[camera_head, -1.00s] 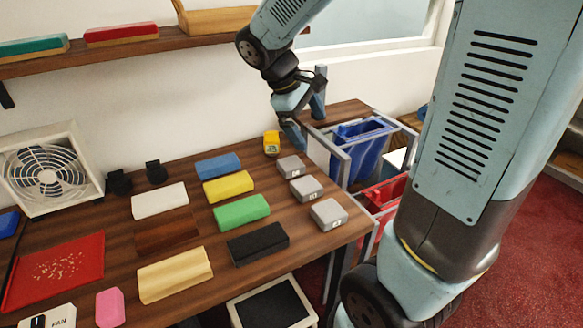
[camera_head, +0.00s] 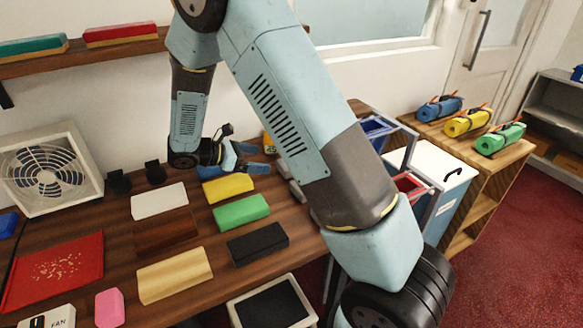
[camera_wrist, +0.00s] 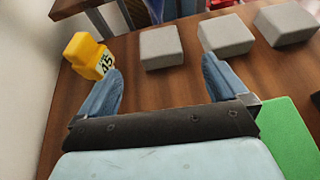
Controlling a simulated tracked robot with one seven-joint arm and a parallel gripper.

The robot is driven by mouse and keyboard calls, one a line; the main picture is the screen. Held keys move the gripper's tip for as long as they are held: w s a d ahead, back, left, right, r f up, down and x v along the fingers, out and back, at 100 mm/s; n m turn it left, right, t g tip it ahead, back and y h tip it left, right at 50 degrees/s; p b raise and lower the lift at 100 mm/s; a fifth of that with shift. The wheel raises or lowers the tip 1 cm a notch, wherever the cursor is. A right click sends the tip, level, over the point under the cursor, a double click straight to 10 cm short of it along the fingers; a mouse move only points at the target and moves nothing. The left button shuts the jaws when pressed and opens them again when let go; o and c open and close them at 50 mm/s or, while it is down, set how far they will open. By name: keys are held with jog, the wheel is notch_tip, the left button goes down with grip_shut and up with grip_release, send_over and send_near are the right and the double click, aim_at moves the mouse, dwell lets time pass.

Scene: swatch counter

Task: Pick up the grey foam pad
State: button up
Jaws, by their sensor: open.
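Three grey blocks show in the wrist view: a left one (camera_wrist: 161,47), a middle one (camera_wrist: 225,35) and a right one (camera_wrist: 286,22). They lie apart in a row on the wooden counter. I cannot tell which of them, if any, is the foam pad. In the head view my arm hides most of them; a grey edge (camera_head: 283,169) shows beside it. My gripper (camera_head: 262,158) is open and empty above the counter near the blue block. In the wrist view its fingers (camera_wrist: 162,65) point toward the left grey block, with a gap before it.
A yellow tool (camera_wrist: 90,55) with a printed label stands left of the grey blocks. Blue (camera_head: 210,172), yellow (camera_head: 229,187), green (camera_head: 241,210) and black (camera_head: 258,243) blocks form a column. A fan (camera_head: 46,170) stands at left. Bins and a frame stand beyond the counter's right end.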

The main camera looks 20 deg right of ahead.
aim_at(281, 166)
jog(key=shift+w+a+f, duration=0.1)
jog(key=shift+a+f, duration=0.1)
jog(key=shift+f, duration=0.2)
jog(key=shift+w+d+f+n, duration=0.1)
jog(key=shift+f+n, duration=0.05)
jog(key=shift+n, duration=0.15)
jog(key=x, duration=1.3)
jog(key=shift+d, duration=0.3)
jog(key=c, duration=0.9)
jog(key=shift+o, duration=0.2)
jog(key=shift+r, duration=0.25)
